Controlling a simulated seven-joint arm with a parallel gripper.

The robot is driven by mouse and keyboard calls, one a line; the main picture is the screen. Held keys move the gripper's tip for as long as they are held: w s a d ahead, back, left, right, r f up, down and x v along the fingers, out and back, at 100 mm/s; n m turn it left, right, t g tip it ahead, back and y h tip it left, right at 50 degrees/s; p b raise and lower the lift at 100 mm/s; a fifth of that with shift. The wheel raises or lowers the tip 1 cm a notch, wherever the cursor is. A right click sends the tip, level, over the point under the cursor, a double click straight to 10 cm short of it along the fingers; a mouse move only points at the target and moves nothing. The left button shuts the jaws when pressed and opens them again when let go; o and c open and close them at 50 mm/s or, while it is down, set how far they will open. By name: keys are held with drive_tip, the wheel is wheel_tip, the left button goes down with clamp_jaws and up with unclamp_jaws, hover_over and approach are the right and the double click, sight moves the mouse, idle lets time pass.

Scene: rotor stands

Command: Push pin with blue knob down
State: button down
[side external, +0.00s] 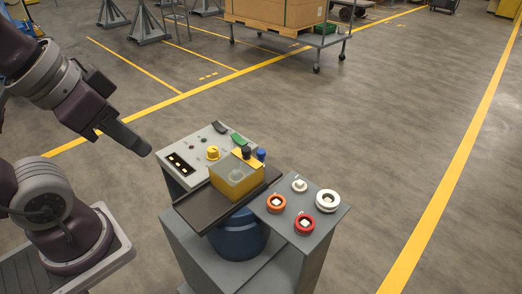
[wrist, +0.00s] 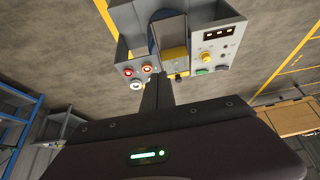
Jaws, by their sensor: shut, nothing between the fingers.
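The block sits on a dark plate (side external: 196,213). My gripper (side external: 147,151) is shut and empty, in the air left of the block and well apart from both knobs. In the wrist view my closed fingers (wrist: 158,82) point toward the block, and the dark knob (wrist: 178,76) shows beside them. I cannot make out the blue knob there.
A grey panel (side external: 188,150) with a yellow knob (side external: 213,153), green and black switches stands behind the plate. A panel at right carries red (side external: 304,224), orange (side external: 276,203) and white (side external: 328,201) round controls. A blue round container (side external: 238,238) is under the plate.

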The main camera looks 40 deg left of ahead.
drive_tip(key=c, duration=2.1)
unclamp_jaws()
drive_tip(key=o, duration=0.3)
drive_tip(key=shift+w+r, duration=0.15)
drive_tip(key=shift+w, duration=0.1)
drive_tip(key=o, duration=0.6)
drive_tip(key=w+r+g, duration=0.1)
drive_tip(key=w, duration=0.6)
drive_tip(key=shift+a+r+n, duration=0.25)
drive_tip(key=shift+r+n, duration=0.05)
drive_tip(key=shift+r, duration=0.1)
drive_tip(key=n+g, duration=0.2)
drive_tip(key=g, duration=0.3)
hover_over(261, 151)
wheel_tip(261, 151, down, 17)
drive_tip(key=shift+f, duration=0.1)
wheel_tip(261, 151, down, 6)
drive_tip(key=shift+f, duration=0.55)
clamp_jaws()
